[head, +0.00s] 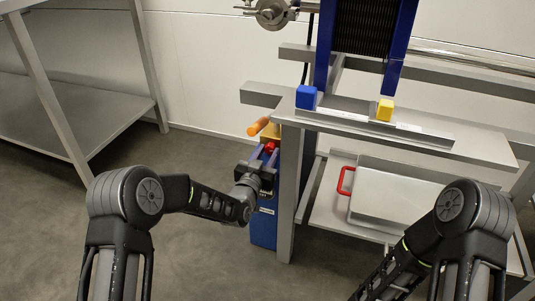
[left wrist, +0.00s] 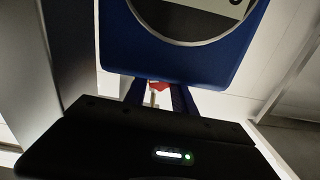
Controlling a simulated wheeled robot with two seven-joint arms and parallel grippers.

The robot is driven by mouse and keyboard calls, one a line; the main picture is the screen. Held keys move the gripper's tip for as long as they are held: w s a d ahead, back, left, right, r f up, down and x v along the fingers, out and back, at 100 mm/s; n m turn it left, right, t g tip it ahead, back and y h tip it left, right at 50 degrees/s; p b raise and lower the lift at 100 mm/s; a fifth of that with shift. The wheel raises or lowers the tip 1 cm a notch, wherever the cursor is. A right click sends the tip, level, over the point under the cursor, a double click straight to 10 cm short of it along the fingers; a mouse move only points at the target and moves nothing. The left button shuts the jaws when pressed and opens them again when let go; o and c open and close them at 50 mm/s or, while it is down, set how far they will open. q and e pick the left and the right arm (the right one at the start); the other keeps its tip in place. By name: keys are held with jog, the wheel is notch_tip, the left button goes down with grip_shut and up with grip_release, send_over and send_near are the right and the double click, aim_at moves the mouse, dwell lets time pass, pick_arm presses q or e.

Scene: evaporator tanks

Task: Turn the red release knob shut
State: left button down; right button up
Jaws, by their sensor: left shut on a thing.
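The red release knob (head: 270,147) is on the blue unit (head: 263,228) below the left end of the bench. My left gripper (head: 265,156) reaches it from the front, and its two fingers are shut on the knob. In the left wrist view, a small part of the red knob (left wrist: 158,86) shows between the fingertips (left wrist: 158,97) of my left gripper. The fingers hide most of it, so I cannot tell how far it is turned. My right forearm shows at the lower right of the head view, but its gripper is out of the picture.
An orange handle (head: 258,126) sticks out just above the knob. A blue cube (head: 306,97) and a yellow cube (head: 385,110) sit on the bench (head: 480,146). Below is a tray (head: 395,202) with a red handle (head: 346,180). Open floor lies left of the blue unit.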

pick_arm(q)
jog(key=n, duration=0.3)
jog(key=shift+n, duration=0.3)
jog(key=c, duration=1)
grip_release()
jog(key=shift+c, duration=0.2)
jog(key=p+v, duration=0.3)
jog(key=v, duration=0.4)
jog(key=shift+s+a, duration=0.15)
jog(key=shift+s, duration=0.2)
